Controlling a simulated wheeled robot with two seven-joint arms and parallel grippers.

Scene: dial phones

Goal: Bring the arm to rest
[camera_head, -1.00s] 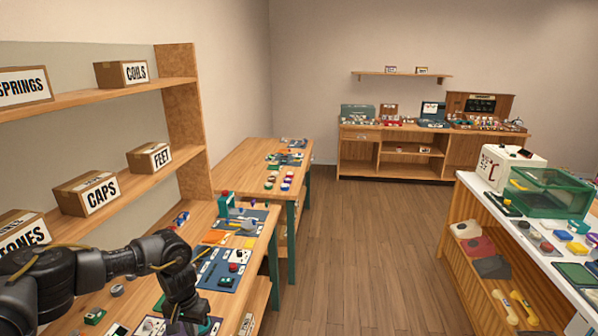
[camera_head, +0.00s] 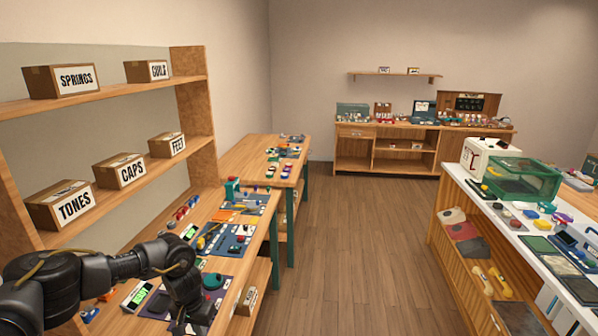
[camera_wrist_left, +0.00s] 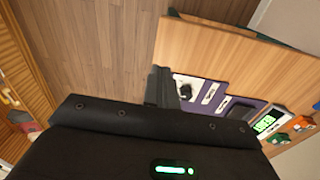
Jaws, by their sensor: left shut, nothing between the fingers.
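My left arm comes in from the left in the head view, bent over the near workbench (camera_head: 237,276). Its gripper (camera_head: 188,326) points down at the bottom of the picture, over a purple mat (camera_head: 214,291); its tips are hard to make out there. In the left wrist view the closed fingers (camera_wrist_left: 160,86) stand up as one dark block, with nothing between them. Beside them lie the purple mat (camera_wrist_left: 222,97) with small parts and the wooden bench top (camera_wrist_left: 225,55). My right gripper is in neither view.
Shelves with labelled boxes (camera_head: 120,170) stand behind the bench on the left. A white counter (camera_head: 500,208) with a green clear case (camera_head: 522,178) stands on the right. The floor (camera_head: 340,240) between is clear.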

